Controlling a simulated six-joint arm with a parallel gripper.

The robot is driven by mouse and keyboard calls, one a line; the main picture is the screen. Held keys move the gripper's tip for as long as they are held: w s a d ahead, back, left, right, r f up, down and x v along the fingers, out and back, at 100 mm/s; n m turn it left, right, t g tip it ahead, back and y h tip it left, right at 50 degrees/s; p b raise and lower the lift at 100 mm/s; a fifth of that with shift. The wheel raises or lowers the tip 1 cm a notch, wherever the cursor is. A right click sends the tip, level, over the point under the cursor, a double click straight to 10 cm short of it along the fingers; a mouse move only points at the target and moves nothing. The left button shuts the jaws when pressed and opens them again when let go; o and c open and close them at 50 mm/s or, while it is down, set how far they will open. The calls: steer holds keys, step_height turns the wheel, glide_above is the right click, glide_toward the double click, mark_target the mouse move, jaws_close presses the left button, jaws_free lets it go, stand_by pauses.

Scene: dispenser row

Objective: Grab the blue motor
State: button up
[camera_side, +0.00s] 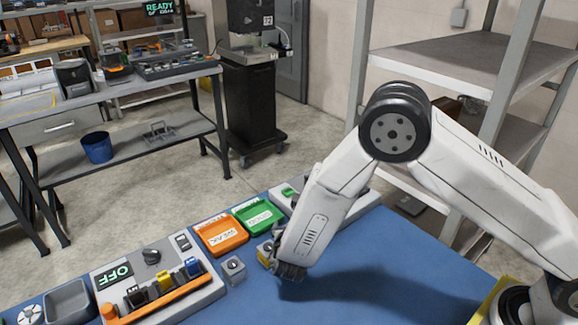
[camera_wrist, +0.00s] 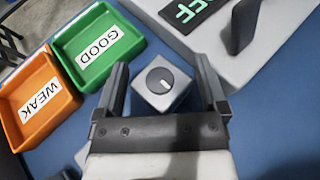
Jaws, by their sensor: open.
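An orange WEAK tray (camera_side: 221,234) and a green GOOD tray (camera_side: 258,216) stand behind the gripper. Another grey dial block (camera_side: 233,268) stands near the left station (camera_side: 113,261). My arm hides part of a second station. The front mat (camera_side: 380,270) is clear.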

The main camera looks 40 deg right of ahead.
steer(key=shift+c, duration=0.3)
jaws_close()
steer(key=shift+r, duration=0.15)
steer(key=shift+r, duration=1.1)
steer(key=s+d+r, duration=0.2)
steer(key=s+r, duration=0.8)
steer(key=s, duration=0.4)
steer(key=shift+d+r, duration=0.15)
steer(key=shift+r, duration=0.1)
steer(key=shift+w+r, duration=0.1)
